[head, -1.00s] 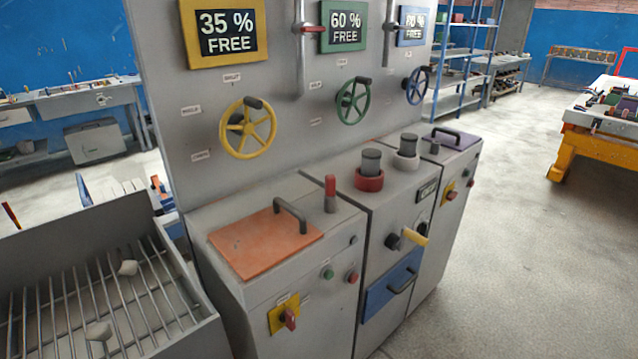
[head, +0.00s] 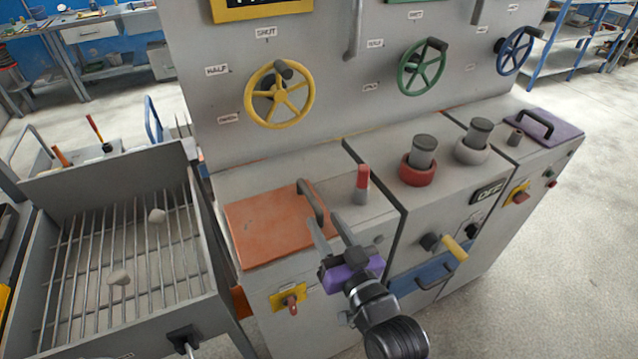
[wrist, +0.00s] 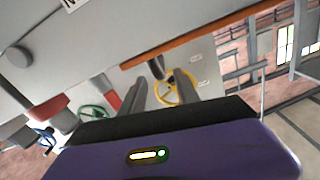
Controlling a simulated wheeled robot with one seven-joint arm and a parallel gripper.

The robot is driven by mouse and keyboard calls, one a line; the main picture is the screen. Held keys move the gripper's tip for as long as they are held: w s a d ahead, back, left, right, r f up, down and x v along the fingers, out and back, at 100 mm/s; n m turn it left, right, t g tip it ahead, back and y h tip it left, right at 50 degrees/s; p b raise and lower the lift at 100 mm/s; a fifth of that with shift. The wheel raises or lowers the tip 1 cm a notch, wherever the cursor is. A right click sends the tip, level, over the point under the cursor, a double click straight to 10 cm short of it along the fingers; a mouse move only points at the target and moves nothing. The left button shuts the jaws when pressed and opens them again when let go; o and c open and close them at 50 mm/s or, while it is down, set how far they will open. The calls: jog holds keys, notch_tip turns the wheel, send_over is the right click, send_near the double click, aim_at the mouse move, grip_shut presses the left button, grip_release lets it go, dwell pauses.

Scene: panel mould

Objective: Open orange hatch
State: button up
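The orange hatch (head: 265,228) lies flat on top of the left cabinet in the head view. Its dark bar handle (head: 311,200) stands along the right side. My gripper (head: 326,223) is open, with its two fingers apart just in front of the handle's near end. In the wrist view, the hatch shows as a thin orange strip (wrist: 200,40), and the dark handle (wrist: 157,67) appears between the tips of my open gripper (wrist: 162,82). I cannot tell whether a finger touches the handle.
A red-topped lever (head: 361,184) stands close to the right of the handle. A yellow wheel (head: 280,94) is on the panel behind the hatch. A grated bin (head: 130,260) stands at the left. A yellow-red switch (head: 289,299) is on the cabinet front.

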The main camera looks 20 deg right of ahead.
aim_at(322, 215)
jog(key=shift+w+d+r+p, duration=0.1)
jog(key=shift+w+r+p, duration=0.1)
jog(key=shift+w, duration=0.65)
jog(key=shift+w+r+p, duration=0.1)
jog(key=shift+w+p, duration=0.05)
jog(key=shift+w, duration=0.65)
jog(key=w+p, duration=0.1)
jog(key=w, duration=0.4)
jog(key=shift+w+p, duration=0.35)
jog(key=shift+w, duration=0.05)
jog(key=shift+w+f, duration=0.1)
jog(key=shift+w, duration=0.5)
grip_shut()
jog(key=shift+a, duration=0.2)
